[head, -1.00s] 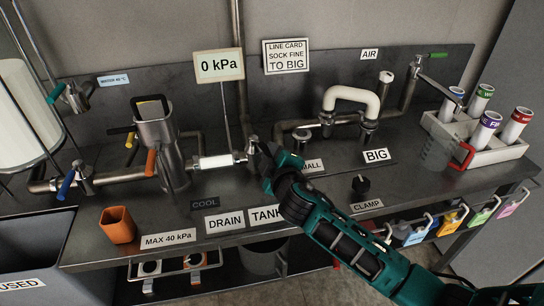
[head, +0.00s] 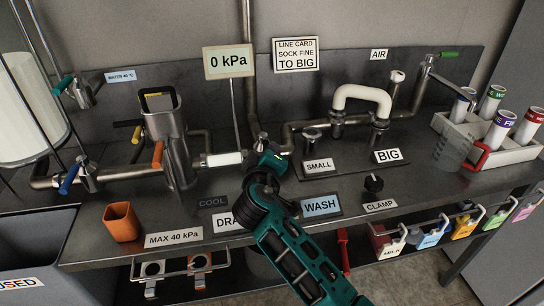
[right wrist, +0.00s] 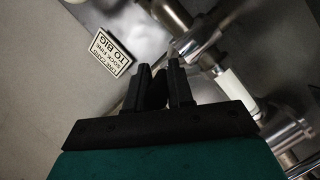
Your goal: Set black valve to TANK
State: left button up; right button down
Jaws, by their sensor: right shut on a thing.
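The valve (head: 262,141) stands at the end of the pipe beside the white sleeve, above the position labels. My right gripper (head: 268,154) is at this valve. In the right wrist view its two fingers (right wrist: 160,88) are shut on the dark handle (right wrist: 154,92) between them. The gripper mostly hides the handle in the head view. The DRAIN label (head: 226,224) is partly covered by my arm, and the WASH label (head: 321,205) shows to its right. The TANK label is hidden behind my arm. My left gripper is not in view.
A gauge card (head: 229,62) reads 0 kPa. A steel vessel (head: 174,150) with coloured levers stands left of the valve. An orange cup (head: 122,222) stands at the front left. A white arched pipe (head: 361,97), a black knob (head: 373,183) and a clear jug (head: 452,152) are to the right.

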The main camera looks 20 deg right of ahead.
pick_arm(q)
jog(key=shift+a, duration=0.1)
pick_arm(e)
jog(key=c, duration=1.1)
grip_release()
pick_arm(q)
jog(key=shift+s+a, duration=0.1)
